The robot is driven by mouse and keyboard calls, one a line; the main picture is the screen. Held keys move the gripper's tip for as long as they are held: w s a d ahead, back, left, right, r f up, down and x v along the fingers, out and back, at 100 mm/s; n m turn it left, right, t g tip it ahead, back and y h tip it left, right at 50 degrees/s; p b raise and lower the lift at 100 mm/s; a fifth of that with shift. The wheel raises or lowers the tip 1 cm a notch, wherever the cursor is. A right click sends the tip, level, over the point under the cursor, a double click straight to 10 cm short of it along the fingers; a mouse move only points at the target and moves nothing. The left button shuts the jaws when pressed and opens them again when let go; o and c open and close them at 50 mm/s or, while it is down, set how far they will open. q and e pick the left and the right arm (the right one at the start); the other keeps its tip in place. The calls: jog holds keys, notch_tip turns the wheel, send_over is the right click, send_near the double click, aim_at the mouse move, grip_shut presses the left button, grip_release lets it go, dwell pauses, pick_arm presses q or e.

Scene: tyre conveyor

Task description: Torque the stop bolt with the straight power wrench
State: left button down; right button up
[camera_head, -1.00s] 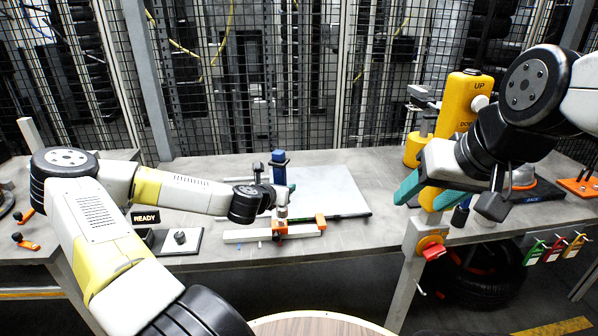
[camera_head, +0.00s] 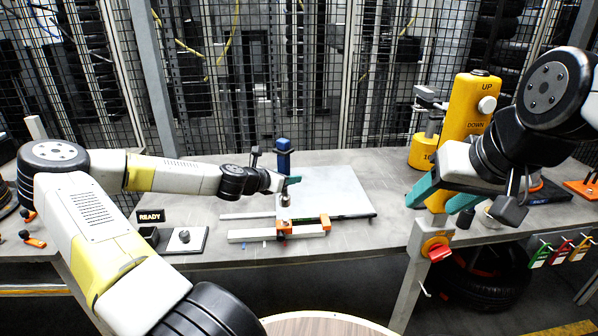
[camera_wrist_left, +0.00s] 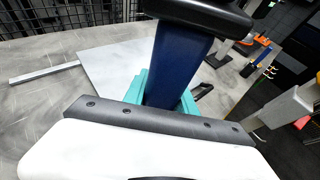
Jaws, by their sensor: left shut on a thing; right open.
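The straight power wrench (camera_head: 284,146) has a blue body and stands about upright in my left gripper (camera_head: 289,182). Teal fingers are shut around the blue body, which also shows in the left wrist view (camera_wrist_left: 180,65). The wrench's metallic lower end (camera_head: 285,199) shows below the fingers, just behind an orange stop block (camera_head: 283,227) on a white rail (camera_head: 252,236). The bolt itself is too small to make out, and I cannot tell whether the wrench touches it. My right gripper (camera_head: 442,197) is open and empty, above the bench's right side.
A light grey plate (camera_head: 335,190) lies on the bench behind the rail. A READY sign (camera_head: 150,216) and a small panel with a black knob (camera_head: 184,237) stand left. A yellow UP/DOWN post (camera_head: 468,110) stands close to my right gripper. Wire mesh closes off the back.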

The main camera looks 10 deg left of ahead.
aim_at(290, 198)
pick_arm(q)
jog(key=shift+f, duration=2.75)
jog(key=shift+f, duration=1.4)
jog(key=shift+r, duration=0.1)
dwell(0.3)
notch_tip(290, 198, up, 7)
dwell(1.1)
jog(key=shift+d, duration=0.1)
dwell(0.5)
